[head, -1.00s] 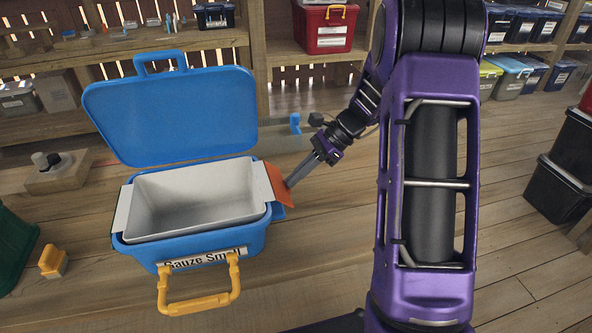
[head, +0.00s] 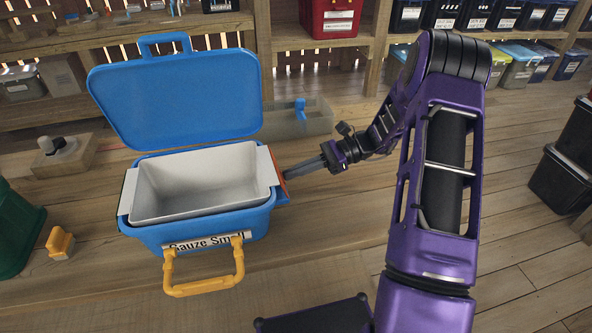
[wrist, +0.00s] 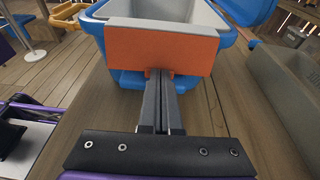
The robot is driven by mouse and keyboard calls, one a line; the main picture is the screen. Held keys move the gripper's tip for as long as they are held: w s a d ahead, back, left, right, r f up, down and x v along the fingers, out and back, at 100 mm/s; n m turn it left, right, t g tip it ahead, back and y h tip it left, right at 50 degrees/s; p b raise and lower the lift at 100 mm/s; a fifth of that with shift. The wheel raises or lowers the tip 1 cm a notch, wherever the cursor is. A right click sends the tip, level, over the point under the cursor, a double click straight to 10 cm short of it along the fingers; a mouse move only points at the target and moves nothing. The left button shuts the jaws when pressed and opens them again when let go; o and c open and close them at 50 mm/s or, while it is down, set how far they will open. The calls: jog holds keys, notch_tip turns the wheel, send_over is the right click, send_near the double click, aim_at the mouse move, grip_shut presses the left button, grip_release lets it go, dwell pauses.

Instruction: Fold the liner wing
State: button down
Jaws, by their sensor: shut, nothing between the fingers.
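A blue bin (head: 145,238) stands on the wooden bench with its blue lid (head: 176,98) raised open. A pale grey liner (head: 200,183) sits inside. The orange liner wing (wrist: 162,48) hangs on the outside of the bin's right end, below the liner's grey rim. In the head view only a thin strip of it shows. My gripper (wrist: 159,72) is shut and empty, its fingertips at the wing's lower middle edge, seemingly touching it. In the head view my gripper (head: 287,174) points left at that bin end.
A yellow handle (head: 204,288) hangs at the bin's front. An open grey tray (head: 318,122) with a blue item lies behind my gripper. A small yellow object (head: 60,244) and a green bin (head: 16,232) stand at left. Bench to the bin's front right is clear.

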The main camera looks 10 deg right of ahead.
dwell(0.4)
jog(key=p+v, duration=0.1)
jog(key=v, duration=1.6)
jog(key=shift+d, duration=0.2)
